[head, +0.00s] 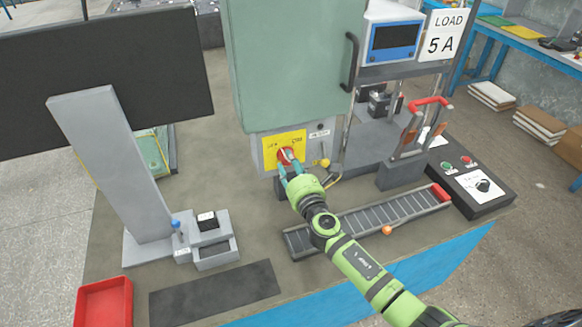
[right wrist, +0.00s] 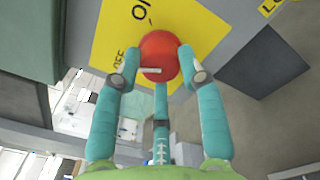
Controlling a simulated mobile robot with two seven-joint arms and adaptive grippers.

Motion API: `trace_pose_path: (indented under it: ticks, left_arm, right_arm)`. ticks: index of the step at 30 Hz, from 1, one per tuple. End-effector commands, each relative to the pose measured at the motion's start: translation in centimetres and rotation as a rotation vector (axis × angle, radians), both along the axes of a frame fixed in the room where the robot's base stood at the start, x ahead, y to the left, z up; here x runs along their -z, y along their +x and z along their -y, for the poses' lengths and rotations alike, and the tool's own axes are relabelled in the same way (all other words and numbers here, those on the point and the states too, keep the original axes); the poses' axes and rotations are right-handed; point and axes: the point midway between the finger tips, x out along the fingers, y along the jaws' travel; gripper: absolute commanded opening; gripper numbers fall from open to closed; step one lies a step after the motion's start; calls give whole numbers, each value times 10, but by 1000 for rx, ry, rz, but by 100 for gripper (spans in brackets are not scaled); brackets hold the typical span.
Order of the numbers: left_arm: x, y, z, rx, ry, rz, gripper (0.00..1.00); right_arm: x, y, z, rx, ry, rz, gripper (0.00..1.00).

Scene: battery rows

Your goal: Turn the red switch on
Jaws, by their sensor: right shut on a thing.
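The red switch (right wrist: 158,57) is a round red knob with a white mark, on a yellow plate (head: 283,143) lettered on and off. The plate is on the front of a grey box below a green cabinet. In the head view the switch (head: 285,155) is partly covered by my right gripper's fingers. My right gripper (head: 286,166), green with teal fingers, is shut on the knob. In the right wrist view the fingers (right wrist: 159,75) press around its sides and below it. My left gripper is not in view.
The green cabinet (head: 285,60) stands above the switch. A frame with a blue display (head: 395,38) is to its right. A ribbed track (head: 370,220) lies beside my right arm. A monitor (head: 110,75), a red tray (head: 104,302) and a dark mat (head: 215,292) are at the left.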

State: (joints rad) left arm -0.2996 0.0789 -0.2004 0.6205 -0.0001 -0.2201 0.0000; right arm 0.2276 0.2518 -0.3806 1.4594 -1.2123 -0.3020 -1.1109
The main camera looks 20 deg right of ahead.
Motion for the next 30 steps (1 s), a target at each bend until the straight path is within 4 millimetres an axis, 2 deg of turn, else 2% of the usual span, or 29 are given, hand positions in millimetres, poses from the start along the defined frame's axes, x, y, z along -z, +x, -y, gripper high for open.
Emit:
trace_pose_path:
  ticks: [12,30]
  left_arm:
    - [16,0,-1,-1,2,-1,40]
    - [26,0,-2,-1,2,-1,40]
  right_arm:
    - [1,0,0,0,401,-13,8]
    - [0,0,-1,-1,960,-32,8]
